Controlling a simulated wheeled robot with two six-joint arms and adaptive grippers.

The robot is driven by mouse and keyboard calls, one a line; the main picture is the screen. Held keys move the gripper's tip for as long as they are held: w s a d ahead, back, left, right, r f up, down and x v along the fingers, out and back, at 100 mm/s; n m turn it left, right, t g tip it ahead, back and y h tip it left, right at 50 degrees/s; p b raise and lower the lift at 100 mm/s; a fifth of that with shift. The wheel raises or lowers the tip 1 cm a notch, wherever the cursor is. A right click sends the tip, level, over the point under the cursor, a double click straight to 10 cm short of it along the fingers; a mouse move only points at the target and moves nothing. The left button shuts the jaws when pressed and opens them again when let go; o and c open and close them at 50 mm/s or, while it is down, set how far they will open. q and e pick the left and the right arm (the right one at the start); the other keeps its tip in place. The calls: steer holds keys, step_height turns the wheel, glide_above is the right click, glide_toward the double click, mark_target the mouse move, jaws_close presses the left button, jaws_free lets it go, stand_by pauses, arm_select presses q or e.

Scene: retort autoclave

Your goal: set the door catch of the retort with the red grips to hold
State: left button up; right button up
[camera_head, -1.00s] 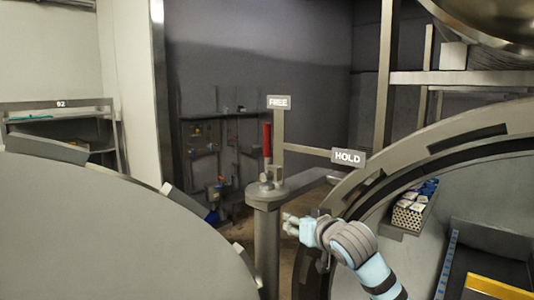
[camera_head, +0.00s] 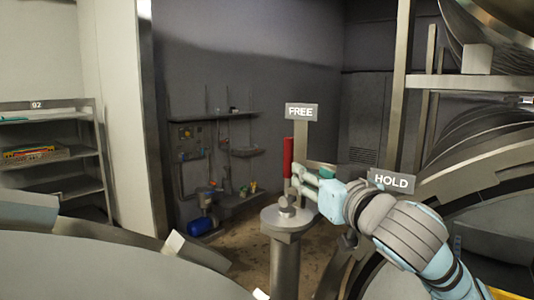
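The door catch is a lever with a red grip (camera_head: 288,157). It stands upright beside the FREE sign (camera_head: 302,112), on top of a grey post (camera_head: 285,222). The HOLD sign (camera_head: 391,181) is to the right and lower, partly behind my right arm. My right gripper (camera_head: 298,178) is just right of the lever, at about the height of the red grip's lower end. Its pale fingers point left and look parted, with nothing seen between them. Whether they touch the lever I cannot tell. My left gripper is not in view.
A large rounded grey door (camera_head: 110,265) fills the lower left. The retort's round metal rim (camera_head: 480,160) is at the right, behind my arm. Open floor lies behind the post.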

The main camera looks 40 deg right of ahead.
mark_target(291, 157)
steer(key=p+x, duration=0.2)
steer(key=x, duration=0.2)
steer(key=p+x, duration=0.3)
steer(key=x, duration=0.2)
steer(key=p+x, duration=0.2)
steer(key=x, duration=0.2)
steer(key=shift+w+r+p, duration=0.25)
steer(key=shift+w+p, duration=0.1)
steer(key=shift+w, duration=0.1)
steer(key=shift+w+d, duration=0.1)
steer(key=shift+w, duration=0.1)
steer(key=shift+s+r, duration=0.1)
steer(key=shift+s, duration=0.4)
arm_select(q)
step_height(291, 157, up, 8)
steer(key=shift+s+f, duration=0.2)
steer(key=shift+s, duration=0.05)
arm_select(e)
steer(key=shift+w, duration=0.1)
jaws_close()
